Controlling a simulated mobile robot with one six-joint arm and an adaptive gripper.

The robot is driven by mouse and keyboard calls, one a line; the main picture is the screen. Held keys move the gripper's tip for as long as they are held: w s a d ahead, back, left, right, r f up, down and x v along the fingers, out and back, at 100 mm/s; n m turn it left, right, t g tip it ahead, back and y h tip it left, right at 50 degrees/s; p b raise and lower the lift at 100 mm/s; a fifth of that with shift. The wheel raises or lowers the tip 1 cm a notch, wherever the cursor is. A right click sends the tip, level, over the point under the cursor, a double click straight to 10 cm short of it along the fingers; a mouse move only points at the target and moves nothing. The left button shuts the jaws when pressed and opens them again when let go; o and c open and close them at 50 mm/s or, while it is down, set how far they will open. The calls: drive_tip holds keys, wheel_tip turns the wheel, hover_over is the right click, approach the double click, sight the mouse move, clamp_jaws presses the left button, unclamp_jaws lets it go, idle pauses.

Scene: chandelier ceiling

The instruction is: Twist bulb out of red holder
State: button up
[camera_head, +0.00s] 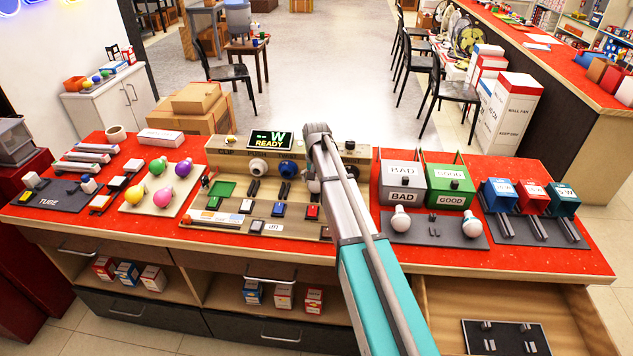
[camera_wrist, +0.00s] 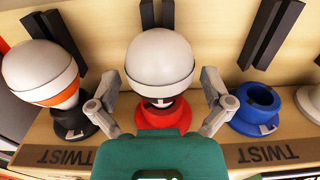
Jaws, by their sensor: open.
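A round white bulb (camera_wrist: 162,62) sits upright in the red holder (camera_wrist: 165,117) at the middle of the wrist view. My gripper (camera_wrist: 160,100) is open, with one finger on each side of the bulb's lower part and the holder. Gaps show between the fingers and the bulb. In the head view my arm hides the red holder and most of its bulb; my gripper is hidden there too.
A blue holder (camera_wrist: 259,106) stands empty at right in the wrist view. A white bulb with an orange band (camera_wrist: 40,73) sits in a black holder (camera_wrist: 74,122) at left. BAD (camera_head: 402,181) and GOOD (camera_head: 449,183) boxes stand right of my arm.

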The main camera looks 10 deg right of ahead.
drive_tip(key=shift+f+b, duration=0.3)
drive_tip(key=shift+f, duration=0.2)
drive_tip(key=c, duration=0.9)
drive_tip(key=shift+a+h, duration=0.1)
drive_tip(key=shift+h, duration=0.7)
drive_tip(key=shift+g+h+b, duration=0.35)
drive_tip(key=shift+g+h, duration=0.15)
drive_tip(key=shift+h, duration=0.2)
drive_tip(key=shift+g+h+b, duration=0.3)
drive_tip(key=shift+h+b, duration=0.4)
drive_tip(key=shift+h, duration=0.4)
idle(0.7)
